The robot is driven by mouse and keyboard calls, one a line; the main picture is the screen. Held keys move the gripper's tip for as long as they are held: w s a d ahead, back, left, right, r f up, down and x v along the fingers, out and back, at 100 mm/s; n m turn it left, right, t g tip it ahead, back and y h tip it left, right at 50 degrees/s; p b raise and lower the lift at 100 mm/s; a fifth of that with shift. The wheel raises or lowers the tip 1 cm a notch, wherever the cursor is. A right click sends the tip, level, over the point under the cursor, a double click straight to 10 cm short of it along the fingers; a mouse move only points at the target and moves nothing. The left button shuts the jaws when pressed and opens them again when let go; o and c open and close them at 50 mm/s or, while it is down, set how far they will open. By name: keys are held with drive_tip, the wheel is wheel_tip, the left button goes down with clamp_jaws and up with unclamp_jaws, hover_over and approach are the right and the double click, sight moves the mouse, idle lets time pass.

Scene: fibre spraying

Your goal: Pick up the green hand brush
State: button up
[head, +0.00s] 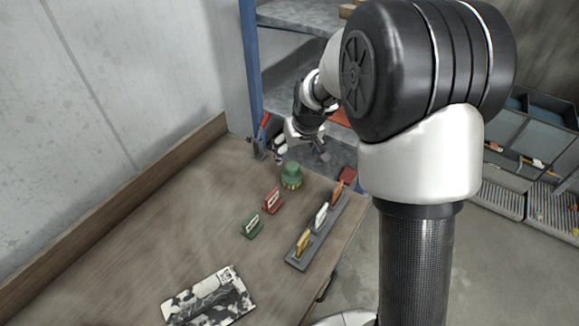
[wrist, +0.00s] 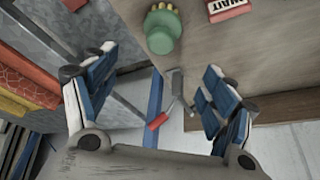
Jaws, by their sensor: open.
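The green hand brush (head: 291,176) stands on the wooden table near its far end, with its yellowish bristles at the bottom. In the wrist view the brush (wrist: 161,32) is at the top, beyond the fingertips and between their lines. My gripper (head: 302,152) is above the table's far end, just beyond the brush in the head view. In the wrist view my gripper (wrist: 152,90) has its blue-padded fingers wide apart with nothing held between them. The brush is apart from both fingers.
A red sign (head: 272,200), a green sign (head: 251,225) and a grey tray (head: 299,263) of coloured tools are on the table. A red-handled tool (head: 262,130) is at the far edge by a blue post (head: 250,60). A camouflage-patterned panel (head: 180,309) lies in front.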

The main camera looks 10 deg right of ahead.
sight(291, 164)
drive_tip(key=b+x, duration=0.2)
drive_tip(key=x, duration=0.8)
drive_tip(key=shift+a+f, duration=0.1)
drive_tip(key=shift+f, duration=0.05)
drive_tip(key=b+x, duration=0.1)
drive_tip(key=x, duration=0.1)
drive_tip(key=b+x, duration=0.1)
drive_tip(key=x, duration=0.2)
drive_tip(key=shift+s+f, duration=0.2)
drive_tip(key=shift+r, duration=0.1)
drive_tip(key=shift+c, duration=0.4)
drive_tip(key=c, duration=1.1)
